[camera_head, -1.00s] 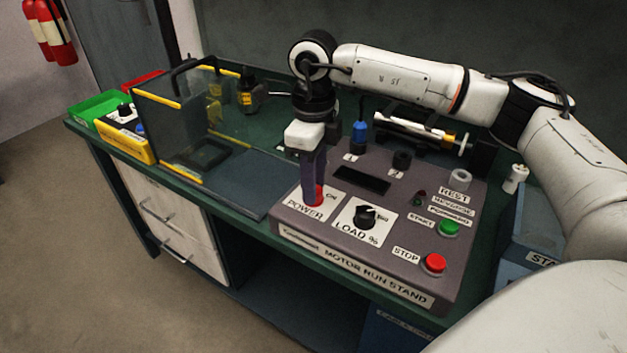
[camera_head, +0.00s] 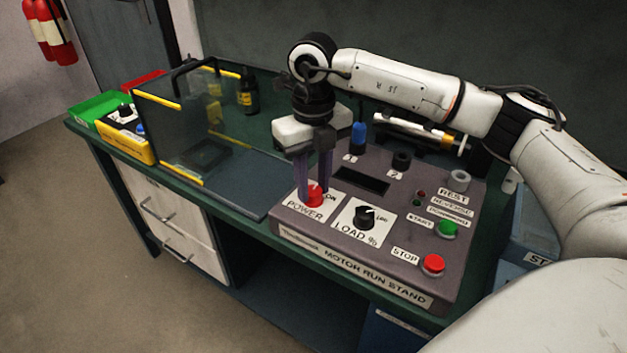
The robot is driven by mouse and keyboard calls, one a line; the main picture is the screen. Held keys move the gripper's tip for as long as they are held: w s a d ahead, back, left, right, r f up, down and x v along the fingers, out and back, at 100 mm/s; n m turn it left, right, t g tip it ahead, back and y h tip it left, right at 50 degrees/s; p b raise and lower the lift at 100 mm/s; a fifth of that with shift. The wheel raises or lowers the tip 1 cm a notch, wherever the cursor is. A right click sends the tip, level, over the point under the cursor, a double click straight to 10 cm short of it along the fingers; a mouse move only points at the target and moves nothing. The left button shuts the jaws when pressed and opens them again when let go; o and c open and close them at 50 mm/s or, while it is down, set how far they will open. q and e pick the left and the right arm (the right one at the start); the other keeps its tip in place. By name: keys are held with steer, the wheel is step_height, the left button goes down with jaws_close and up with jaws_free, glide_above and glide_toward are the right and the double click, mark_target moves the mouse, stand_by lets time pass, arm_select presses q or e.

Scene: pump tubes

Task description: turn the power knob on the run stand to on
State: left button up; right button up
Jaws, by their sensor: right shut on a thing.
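The run stand (camera_head: 300,232) is a grey sloped panel box on the green bench, marked MOTOR RUN STAND. Its red power knob (camera_head: 315,196) sits on the white POWER plate at the left of the panel, with an ON mark to its upper right. My right gripper (camera_head: 314,192) points down from above with a finger on each side of the red knob, shut on it. The fingers hide part of the knob's sides. The knob's pointer line looks near upright, but is small. My left gripper is not in view.
Right of the power knob is the black load knob (camera_head: 365,215). A green start button (camera_head: 448,229) and a red stop button (camera_head: 433,264) are further right. A clear guard box (camera_head: 190,125) with yellow edges stands left. A blue plug (camera_head: 358,137) stands behind the panel display.

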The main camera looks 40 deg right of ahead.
mark_target(313, 189)
steer(key=m+p, duration=0.1)
steer(key=m, duration=0.4)
steer(key=shift+r+m, duration=0.1)
steer(key=shift+m, duration=0.2)
steer(key=m+p, duration=0.1)
steer(key=m, duration=0.3)
steer(key=shift+m, duration=0.3)
steer(key=o, duration=1.1)
steer(key=shift+c, duration=0.2)
step_height(313, 189, up, 10)
